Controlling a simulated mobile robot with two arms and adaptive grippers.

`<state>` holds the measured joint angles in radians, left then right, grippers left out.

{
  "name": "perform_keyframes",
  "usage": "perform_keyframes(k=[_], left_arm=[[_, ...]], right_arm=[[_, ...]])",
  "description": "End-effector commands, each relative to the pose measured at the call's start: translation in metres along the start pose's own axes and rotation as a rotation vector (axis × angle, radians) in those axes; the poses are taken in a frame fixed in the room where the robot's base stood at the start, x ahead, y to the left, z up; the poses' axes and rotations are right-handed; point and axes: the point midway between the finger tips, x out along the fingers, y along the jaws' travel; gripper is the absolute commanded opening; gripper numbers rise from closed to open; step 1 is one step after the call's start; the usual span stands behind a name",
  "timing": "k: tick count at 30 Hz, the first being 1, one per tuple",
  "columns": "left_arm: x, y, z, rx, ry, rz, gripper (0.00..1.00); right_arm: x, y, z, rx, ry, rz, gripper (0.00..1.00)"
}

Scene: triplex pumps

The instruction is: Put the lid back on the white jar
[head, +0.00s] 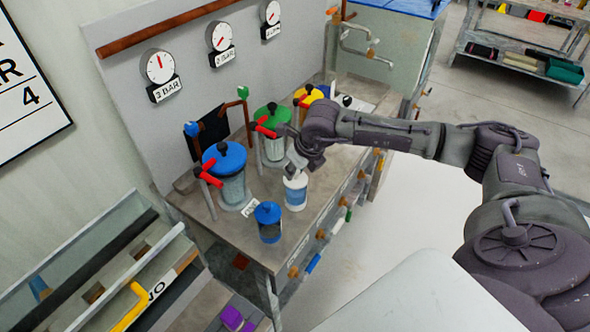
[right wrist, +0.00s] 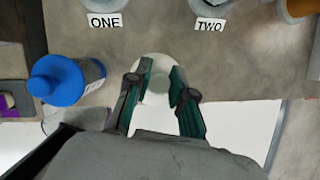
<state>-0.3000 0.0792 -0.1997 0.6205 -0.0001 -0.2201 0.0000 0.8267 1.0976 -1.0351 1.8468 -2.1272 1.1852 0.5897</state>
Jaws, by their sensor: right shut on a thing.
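The white jar (head: 295,193), with a blue band, stands upright near the front edge of the grey bench. My right gripper (head: 293,168) points down right over the jar's top. In the right wrist view the two fingers (right wrist: 160,88) are shut on a pale round lid (right wrist: 155,66). The lid is in line with the jar and hides most of it there. I cannot tell whether the lid touches the rim or hangs just above it. My left gripper is not in view.
A small blue-topped jar (head: 268,222) stands close to the white jar; it also shows in the right wrist view (right wrist: 65,80). Behind are pump cylinders with blue (head: 226,160), green (head: 272,120) and yellow (head: 312,95) tops and red handles. The bench's front edge (head: 322,218) is close.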

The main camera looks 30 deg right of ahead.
Motion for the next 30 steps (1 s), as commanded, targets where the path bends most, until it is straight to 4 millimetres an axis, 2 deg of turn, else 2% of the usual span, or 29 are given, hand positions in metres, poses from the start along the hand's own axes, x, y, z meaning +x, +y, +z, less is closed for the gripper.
perform_keyframes(k=[30], left_arm=[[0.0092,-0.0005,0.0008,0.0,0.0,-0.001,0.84]], right_arm=[[0.0029,-0.0003,-0.0015,0.0,0.001,-0.001,0.04]])
